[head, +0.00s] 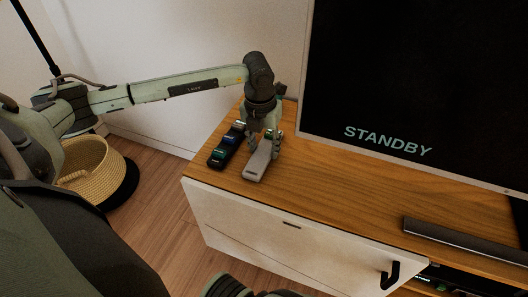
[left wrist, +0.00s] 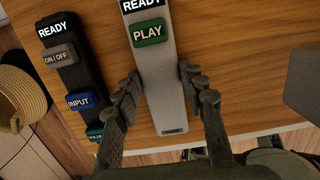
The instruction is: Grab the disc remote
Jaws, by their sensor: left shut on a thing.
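A grey remote (head: 257,166) with a green PLAY button is on the wooden cabinet top, left of the TV. In the left wrist view the same grey remote (left wrist: 168,92) runs between the fingers, with a READY label at its top edge. My left gripper (head: 264,143) is shut on the grey remote, one finger along each long side. I cannot tell whether the remote is lifted off the wood. A black remote (head: 224,150) lies just to the left; its ON/OFF and INPUT buttons show in the left wrist view (left wrist: 72,72).
The TV (head: 400,85) reading STANDBY stands to the right of the remotes. A dark bar (head: 465,240) lies on the cabinet (head: 330,190) toward the front right. A woven basket (head: 95,165) stands on the floor at left. Bare wood lies right of the grey remote.

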